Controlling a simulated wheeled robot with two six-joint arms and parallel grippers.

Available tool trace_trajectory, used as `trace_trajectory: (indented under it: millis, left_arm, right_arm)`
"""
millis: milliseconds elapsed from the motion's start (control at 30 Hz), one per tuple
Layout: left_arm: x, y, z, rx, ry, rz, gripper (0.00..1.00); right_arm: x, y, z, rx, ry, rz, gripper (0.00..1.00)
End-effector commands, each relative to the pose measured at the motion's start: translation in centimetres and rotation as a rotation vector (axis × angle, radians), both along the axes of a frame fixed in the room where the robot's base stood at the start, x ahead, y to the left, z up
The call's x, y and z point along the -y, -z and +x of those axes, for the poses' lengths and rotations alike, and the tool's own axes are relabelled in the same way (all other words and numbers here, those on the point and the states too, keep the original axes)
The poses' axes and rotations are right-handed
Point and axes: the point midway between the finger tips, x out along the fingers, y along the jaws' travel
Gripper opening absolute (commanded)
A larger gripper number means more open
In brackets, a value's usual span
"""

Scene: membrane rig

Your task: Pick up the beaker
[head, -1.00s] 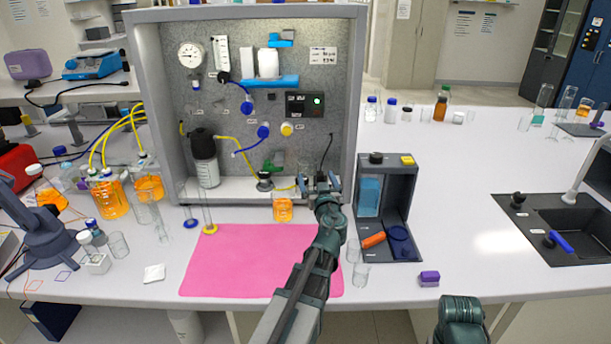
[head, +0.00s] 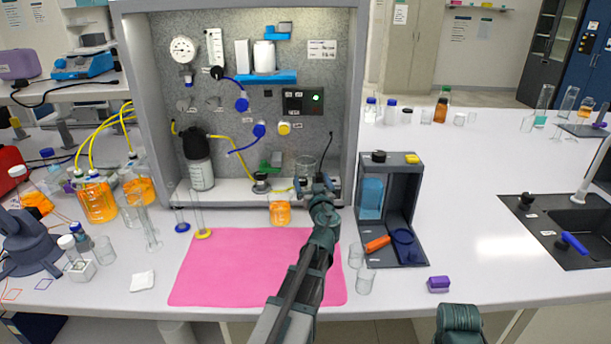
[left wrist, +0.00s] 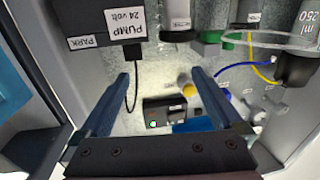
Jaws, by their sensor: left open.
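A clear glass beaker (head: 305,167) stands on the floor of the grey rig, towards its right side. My left gripper (head: 321,187) is open and just in front of and to the right of this beaker, with its arm reaching over the pink mat. In the left wrist view the two fingers (left wrist: 163,88) are wide apart with nothing between them. My right gripper is out of view.
A beaker of orange liquid (head: 280,214) stands in front of the rig (head: 363,110). A dark box with a blue panel (head: 402,190) stands right of my arm, with clear glasses (head: 365,282) beside it.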

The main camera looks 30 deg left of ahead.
Motion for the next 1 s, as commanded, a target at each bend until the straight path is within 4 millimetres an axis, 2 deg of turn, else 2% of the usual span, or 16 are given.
trace_trajectory:
  millis: [33,200,533,833,1000]
  left_arm:
    - [-0.8,0.0,1.2,0.000,-0.002,0.000,1.00]
    - [-2.8,0.0,3.6,0.000,-0.001,0.000,1.00]
    - [-3.5,0.1,4.4,0.000,0.000,0.000,1.00]
    - [-6.0,0.4,7.6,0.000,-0.001,0.000,1.00]
    - [-6.5,0.4,8.2,0.000,0.001,0.000,1.00]
  right_arm:
    - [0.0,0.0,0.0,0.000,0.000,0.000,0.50]
    - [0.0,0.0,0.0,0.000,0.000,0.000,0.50]
    - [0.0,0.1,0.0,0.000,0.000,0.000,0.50]
    - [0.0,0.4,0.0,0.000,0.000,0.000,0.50]
    - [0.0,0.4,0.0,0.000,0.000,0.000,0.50]
